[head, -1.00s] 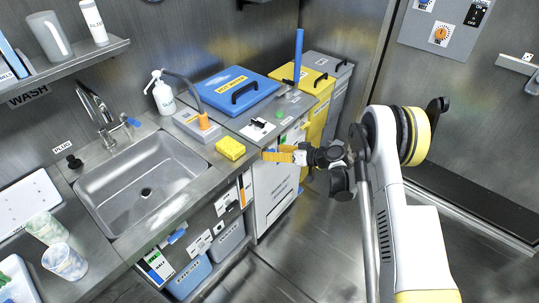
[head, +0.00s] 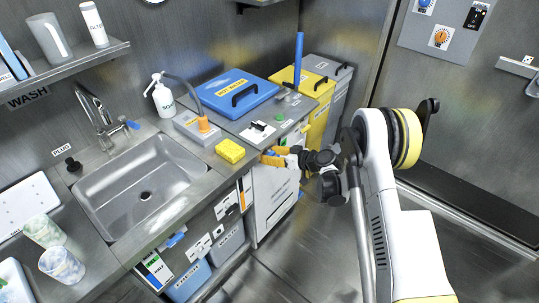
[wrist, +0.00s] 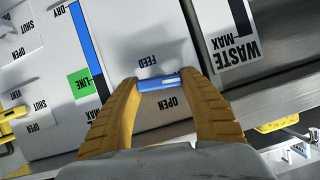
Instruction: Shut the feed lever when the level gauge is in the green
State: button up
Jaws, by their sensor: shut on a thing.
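In the wrist view, the orange fingers of my gripper (wrist: 160,85) are closed around the blue handle of the feed lever (wrist: 158,83). The lever lies between the FEED and OPEN labels. Left of it is the level gauge, a blue column (wrist: 85,38) running from near the DRY label toward a green LINE mark (wrist: 84,83). The blue ends close to the green mark; I cannot tell its exact reading. In the head view, my gripper (head: 273,158) is at the front of the counter, right of the yellow sponge.
A WASTE MAX gauge (wrist: 235,45) sits right of the lever. In the head view, the sink (head: 145,190), yellow sponge (head: 230,151) and soap bottle (head: 163,98) are to the left. A blue-lidded box (head: 240,90) and yellow bin (head: 308,88) stand behind.

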jog(key=shift+n+t, duration=0.4)
jog(key=shift+n, duration=0.3)
jog(key=o, duration=1.2)
jog(key=shift+h, duration=0.3)
jog(key=v, duration=1.2)
